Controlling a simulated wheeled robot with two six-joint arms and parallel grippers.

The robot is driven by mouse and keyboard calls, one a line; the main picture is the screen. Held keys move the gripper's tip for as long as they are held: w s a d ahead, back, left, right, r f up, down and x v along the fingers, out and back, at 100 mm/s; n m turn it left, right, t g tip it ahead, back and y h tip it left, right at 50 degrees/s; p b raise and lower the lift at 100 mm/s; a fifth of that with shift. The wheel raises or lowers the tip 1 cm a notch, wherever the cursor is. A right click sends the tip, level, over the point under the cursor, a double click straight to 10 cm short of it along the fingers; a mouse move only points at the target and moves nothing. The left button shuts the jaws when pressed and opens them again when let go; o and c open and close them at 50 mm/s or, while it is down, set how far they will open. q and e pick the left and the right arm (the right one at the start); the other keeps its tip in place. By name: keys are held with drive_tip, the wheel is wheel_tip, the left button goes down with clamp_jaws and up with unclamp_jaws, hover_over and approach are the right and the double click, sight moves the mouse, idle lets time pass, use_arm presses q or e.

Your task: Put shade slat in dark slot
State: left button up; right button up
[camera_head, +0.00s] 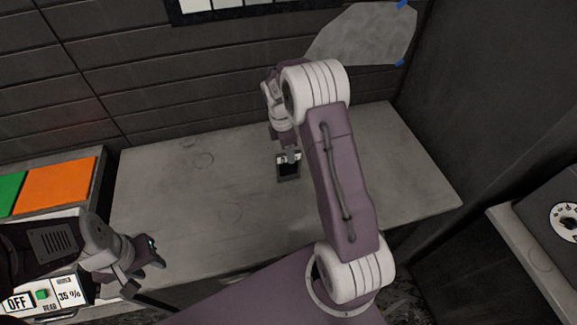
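My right arm reaches up over the grey table, and my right gripper (288,154) points down at its middle. A small dark block-like piece (288,173) with a pale top edge is at the fingertips. I cannot tell whether it is the shade slat, a holder or part of the gripper, nor whether the fingers are shut on it. My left gripper (146,274) is at the lower left, near the table's front left corner, with its fingers apart and nothing seen between them. A dark-framed panel with white panes (230,6) is cut off at the top edge. I cannot make out a dark slot.
The grey table top (180,205) is mostly bare. At left stand green (10,190) and orange (58,187) panels and a box reading OFF and 35 % (45,297). A grey sheet (365,35) with blue tape is on the back wall. A dial unit (563,220) stands at right.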

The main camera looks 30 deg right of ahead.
sight(289, 167)
drive_tip(key=f, duration=0.2)
drive_tip(key=f+p, duration=0.1)
drive_tip(key=f, duration=0.1)
drive_tip(key=shift+d+f, duration=0.2)
drive_tip(key=shift+f, duration=0.2)
drive_tip(key=shift+f, duration=0.2)
clamp_jaws()
